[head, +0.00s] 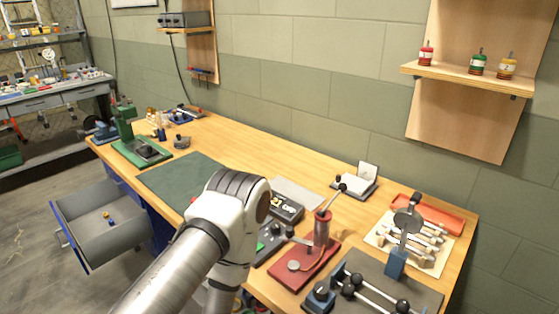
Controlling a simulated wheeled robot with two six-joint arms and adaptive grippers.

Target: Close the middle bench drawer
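An open grey drawer (78,240) sticks out from the blue base of the wooden bench (290,155), at the left of the head view. Its pull handle (62,238) is on the outer left face. A small yellow and blue item lies inside the drawer. I cannot tell from this view whether other drawers sit above or below it. One of my arms, white and silver, rises from the bottom centre and covers part of the bench front. Its gripper is hidden or out of frame, and my other gripper does not show. Nothing of mine visibly touches the drawer.
The bench top holds a green mat (180,178), a red-based lever press (305,262), a black box (287,208) and a grey tray with black-knobbed rods (385,292). Open grey floor (35,270) lies left of the drawer. A wall shelf (465,78) holds three small bottles.

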